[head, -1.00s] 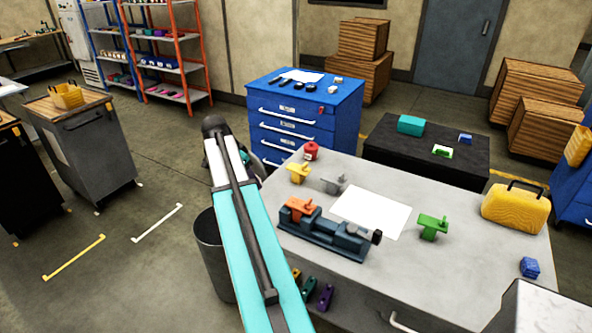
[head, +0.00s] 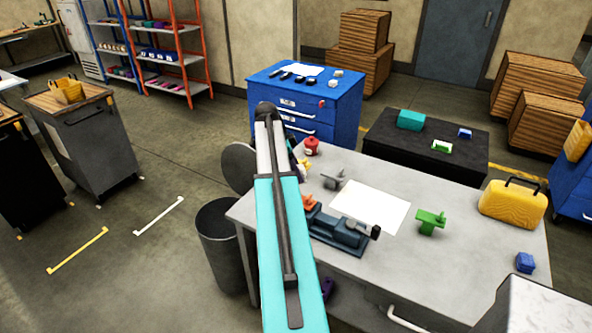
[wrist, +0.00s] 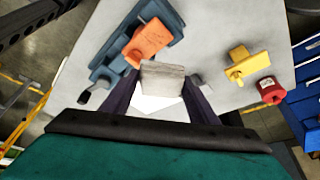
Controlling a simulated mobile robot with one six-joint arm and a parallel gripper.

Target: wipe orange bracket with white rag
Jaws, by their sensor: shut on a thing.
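The orange bracket (wrist: 149,40) sits in the blue-grey vise (wrist: 112,55) on the table in the wrist view. In the head view, the bracket (head: 309,202) is partly hidden by my arm, and the vise (head: 340,232) shows to its right. My gripper (wrist: 161,84) is shut on the white rag (wrist: 162,78), a greyish-white folded piece between the dark fingertips. The rag appears just below the bracket in the wrist picture; I cannot tell whether they touch. My gripper and the rag are hidden in the head view.
The grey table (head: 470,265) also holds a white sheet (head: 372,212), a grey bracket (head: 335,180), a green bracket (head: 430,221), a yellow bracket (wrist: 241,66) and a red container (head: 311,146). A yellow case (head: 514,203) stands at the right. A dark bin (head: 221,245) stands left of the table.

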